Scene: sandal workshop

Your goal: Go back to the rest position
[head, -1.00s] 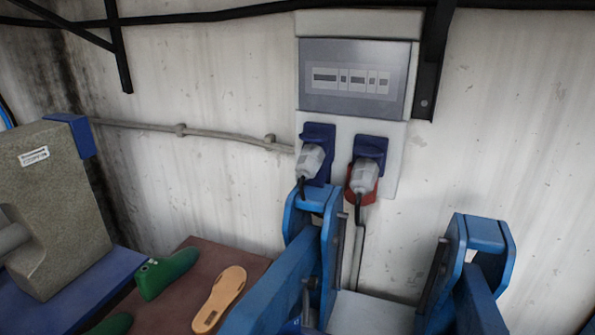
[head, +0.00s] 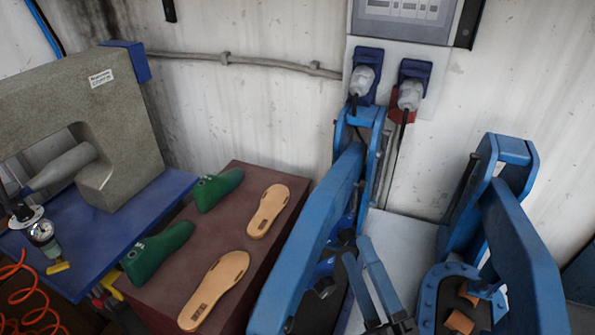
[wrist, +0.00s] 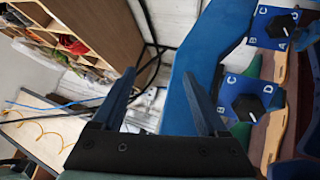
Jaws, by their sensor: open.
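My gripper (head: 357,250) shows at the lower middle of the head view, its two blue fingers pointing up and spread apart. It is between two blue machine arms. In the wrist view my gripper (wrist: 159,74) is open, with nothing between its fingers. The left blue machine arm (head: 312,235) stands close to the left of the gripper in the head view. The right blue machine arm (head: 530,255) stands farther off to the right.
A brown table (head: 215,235) holds two green shoe lasts (head: 160,250) and two tan soles (head: 268,211). A grey sewing machine (head: 120,120) stands left on a blue table (head: 60,255). Dial knobs (wrist: 248,105) and a shelf (wrist: 85,30) show in the wrist view.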

